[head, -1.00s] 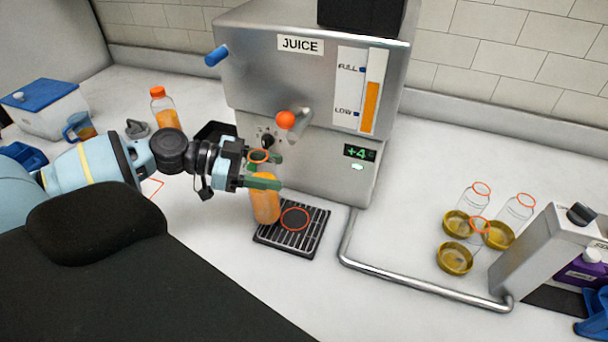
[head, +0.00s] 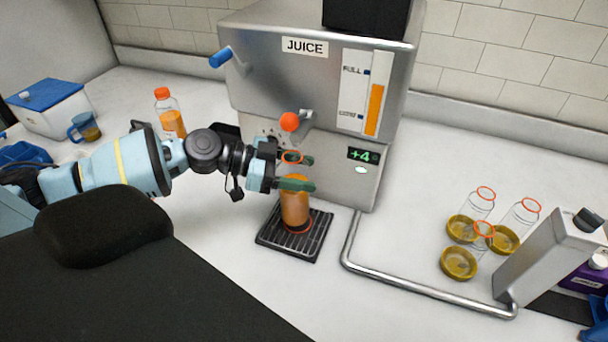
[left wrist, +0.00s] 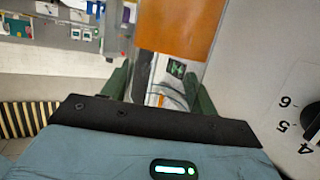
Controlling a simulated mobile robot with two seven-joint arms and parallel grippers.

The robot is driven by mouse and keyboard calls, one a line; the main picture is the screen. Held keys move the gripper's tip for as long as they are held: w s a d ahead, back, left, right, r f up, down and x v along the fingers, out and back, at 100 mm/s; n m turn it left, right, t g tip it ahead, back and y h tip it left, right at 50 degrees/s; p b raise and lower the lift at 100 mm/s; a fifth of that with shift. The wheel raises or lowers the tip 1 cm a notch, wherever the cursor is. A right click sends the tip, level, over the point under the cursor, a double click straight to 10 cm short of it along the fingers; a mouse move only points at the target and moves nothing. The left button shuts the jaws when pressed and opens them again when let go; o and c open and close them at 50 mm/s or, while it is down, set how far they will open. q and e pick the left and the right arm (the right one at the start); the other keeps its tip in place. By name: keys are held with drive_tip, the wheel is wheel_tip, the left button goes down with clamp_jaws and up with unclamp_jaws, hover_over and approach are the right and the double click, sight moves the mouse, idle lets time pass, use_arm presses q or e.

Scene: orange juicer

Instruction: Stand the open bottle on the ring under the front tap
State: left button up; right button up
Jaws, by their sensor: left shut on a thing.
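My left gripper (head: 298,174) is shut on the open bottle (head: 295,208), which holds orange juice and has an orange rim at its mouth. The bottle is about upright in front of the juice machine, under the front tap (head: 302,122) with its orange knob. Its base covers most of the red ring (head: 299,231) on the black drip tray (head: 311,256); I cannot tell whether it touches. In the left wrist view the bottle's orange side (left wrist: 178,25) shows beyond the fingers (left wrist: 160,88). My right gripper is not in view.
A capped juice bottle (head: 170,115) and a blue-handled mug (head: 85,128) stand at left. A metal pipe (head: 400,285) runs along the counter right of the tray. The counter before the tray is clear.

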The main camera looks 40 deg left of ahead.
use_arm(q)
drive_tip(key=shift+w+d+r, duration=0.25)
drive_tip(key=shift+w+d, duration=0.05)
drive_tip(key=shift+d, duration=0.1)
drive_tip(key=shift+f, duration=0.95)
drive_tip(key=shift+f, duration=0.15)
drive_tip(key=o, duration=1.4)
drive_tip(key=shift+s, duration=0.1)
drive_tip(key=o, duration=0.3)
drive_tip(key=shift+o, duration=0.2)
